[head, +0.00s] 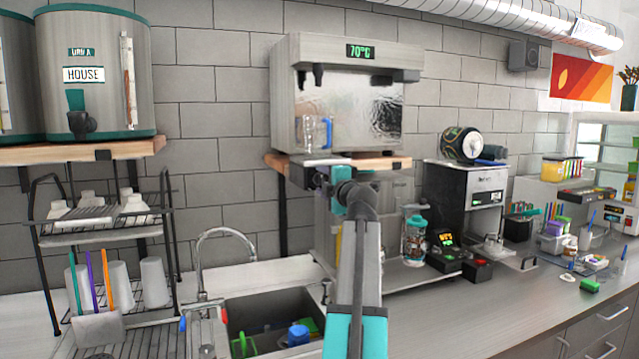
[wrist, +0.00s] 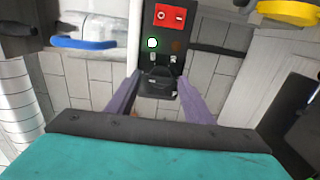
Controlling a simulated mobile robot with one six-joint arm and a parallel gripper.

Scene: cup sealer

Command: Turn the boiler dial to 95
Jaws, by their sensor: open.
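The boiler (head: 345,95) is a metal box on a wooden wall shelf, and its green display (head: 360,51) reads 70°C. A black dial (wrist: 157,83) shows in the wrist view, below a red switch (wrist: 170,17) and a lit green lamp (wrist: 152,43) on a dark panel. The dial is hidden in the head view. My gripper (wrist: 159,80) is open, with one purple finger on each side of the dial. I cannot tell whether the fingers touch it. In the head view my gripper (head: 318,173) is at the shelf's front edge, below the boiler.
A glass mug with a blue handle (head: 329,132) stands in the boiler's bay, close above my gripper. The wooden shelf (head: 395,163) lies behind my wrist. A sink with a tap (head: 203,265) is below left. A cup rack (head: 105,240) stands at left, and a machine (head: 465,195) at right.

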